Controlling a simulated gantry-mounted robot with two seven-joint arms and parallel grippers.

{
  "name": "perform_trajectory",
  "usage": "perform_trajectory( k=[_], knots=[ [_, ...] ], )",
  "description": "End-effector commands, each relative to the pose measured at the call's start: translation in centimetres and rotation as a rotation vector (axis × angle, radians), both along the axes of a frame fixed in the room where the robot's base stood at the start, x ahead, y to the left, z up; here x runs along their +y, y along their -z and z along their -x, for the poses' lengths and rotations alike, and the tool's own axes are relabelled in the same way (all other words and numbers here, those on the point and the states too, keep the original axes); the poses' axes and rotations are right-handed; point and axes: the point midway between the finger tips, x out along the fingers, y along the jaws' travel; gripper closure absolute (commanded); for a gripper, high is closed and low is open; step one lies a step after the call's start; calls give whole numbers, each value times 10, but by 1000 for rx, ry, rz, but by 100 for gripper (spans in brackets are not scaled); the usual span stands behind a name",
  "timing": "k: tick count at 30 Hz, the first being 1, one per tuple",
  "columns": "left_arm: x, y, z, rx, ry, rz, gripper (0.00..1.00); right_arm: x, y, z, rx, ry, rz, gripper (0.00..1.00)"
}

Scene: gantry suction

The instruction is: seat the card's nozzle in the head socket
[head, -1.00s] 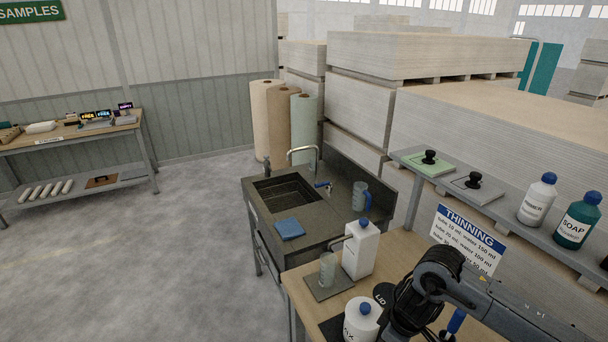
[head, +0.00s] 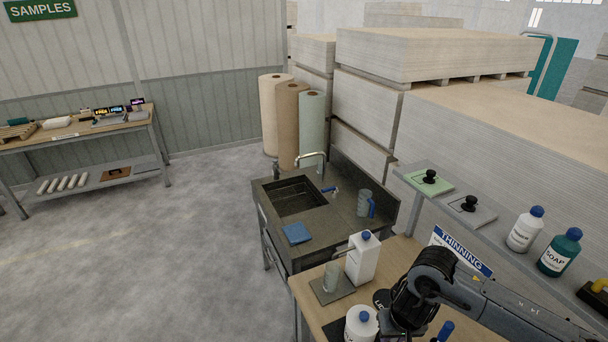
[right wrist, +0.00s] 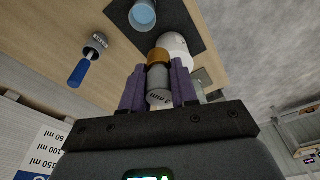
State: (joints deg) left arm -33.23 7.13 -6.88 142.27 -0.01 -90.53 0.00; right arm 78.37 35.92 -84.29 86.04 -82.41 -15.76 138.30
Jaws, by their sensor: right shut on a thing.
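My right gripper (right wrist: 159,75) is shut on a small grey cylinder (right wrist: 159,98) with a brass-coloured end, seen in the right wrist view. It carries a marking that seems to read "2 mm". The purple fingers grip it from both sides. In the head view my right arm reaches over the wooden bench, and its fingers are hidden below the wrist. I cannot pick out a head socket or a card for certain. A blue-handled tool (right wrist: 82,69) with a round grey end lies on the bench. My left gripper is not in view.
A white bottle (head: 361,326) stands close by my right wrist. A white jug (head: 363,260) and a cup (head: 331,276) on a grey mat are farther back. A sink (head: 296,196), a shelf with bottles (head: 525,229) and a thinning sign (head: 461,250) surround the bench.

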Motion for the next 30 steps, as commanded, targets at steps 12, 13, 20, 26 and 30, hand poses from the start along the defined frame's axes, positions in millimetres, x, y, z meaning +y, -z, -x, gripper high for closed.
perform_trajectory(
  k=[12,13,20,26,30],
  knots=[
    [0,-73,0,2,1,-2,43,0,-74,0,0,0,0,100],
    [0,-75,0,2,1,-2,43,0,-75,0,1,0,0,100],
    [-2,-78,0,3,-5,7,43,0,-79,0,0,-2,0,100],
    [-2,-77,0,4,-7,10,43,0,-78,0,0,-55,0,100],
    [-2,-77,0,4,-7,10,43,1,-78,1,1,-145,-1,100]
  ],
)
